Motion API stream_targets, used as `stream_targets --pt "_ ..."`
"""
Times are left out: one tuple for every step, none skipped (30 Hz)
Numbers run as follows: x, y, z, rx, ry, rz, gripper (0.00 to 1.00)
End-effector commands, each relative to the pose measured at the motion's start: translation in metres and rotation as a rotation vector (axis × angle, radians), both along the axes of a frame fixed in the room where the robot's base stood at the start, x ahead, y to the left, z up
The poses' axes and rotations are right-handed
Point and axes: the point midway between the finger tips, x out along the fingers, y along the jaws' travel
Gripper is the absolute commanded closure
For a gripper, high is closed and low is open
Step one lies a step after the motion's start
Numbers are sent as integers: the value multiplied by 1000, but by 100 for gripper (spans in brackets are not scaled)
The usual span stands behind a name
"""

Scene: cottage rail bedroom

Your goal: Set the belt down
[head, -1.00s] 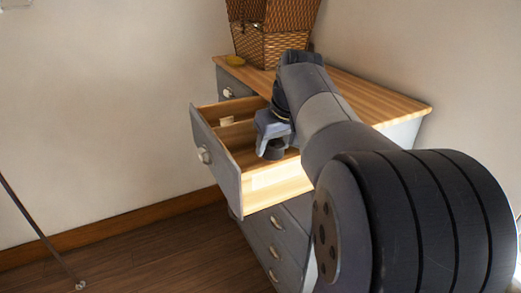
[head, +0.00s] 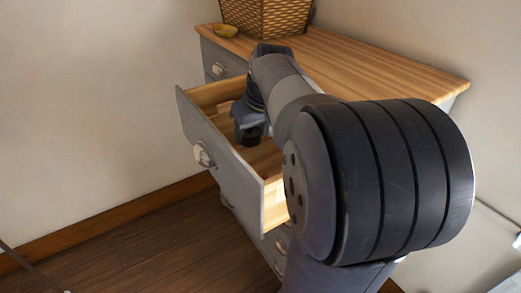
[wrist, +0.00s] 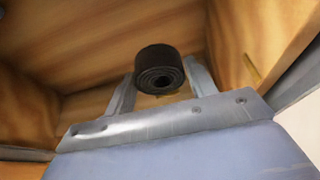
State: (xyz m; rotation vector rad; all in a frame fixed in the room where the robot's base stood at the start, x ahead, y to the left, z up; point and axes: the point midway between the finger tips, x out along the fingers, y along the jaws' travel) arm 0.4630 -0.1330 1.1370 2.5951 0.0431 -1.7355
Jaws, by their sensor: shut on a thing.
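The belt (wrist: 160,70) is a dark, tightly rolled coil. In the wrist view it sits between the two fingers of my gripper (wrist: 160,88), which is shut on it. In the head view my gripper (head: 250,130) is inside the open top drawer (head: 222,152), with the dark belt (head: 251,138) at its tip. The drawer's wooden floor and walls surround it. I cannot tell whether the belt touches the drawer floor.
Wood floor is clear at left.

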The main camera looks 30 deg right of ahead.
Motion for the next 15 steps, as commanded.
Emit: stream_targets --pt "0 0 -10 2 3 1 77" --pt "-1 0 -15 2 3 1 77" --pt "-1 0 -21 1 2 0 77" --pt "-1 0 -25 1 3 0 77" --pt "0 0 -28 0 1 0 77" --pt "0 0 -32 0 1 0 77" --pt "0 0 -34 1 2 0 77" --pt "0 0 -37 1 2 0 77" --pt "0 0 -41 0 1 0 77" --pt "0 0 -46 1 3 0 77" --pt "-1 0 -50 1 3 0 77" --pt "0 0 -56 1 3 0 77" --pt "0 0 -60 1 2 0 77" --pt "0 0 -64 1 2 0 77" --pt "0 0 -68 1 2 0 77"
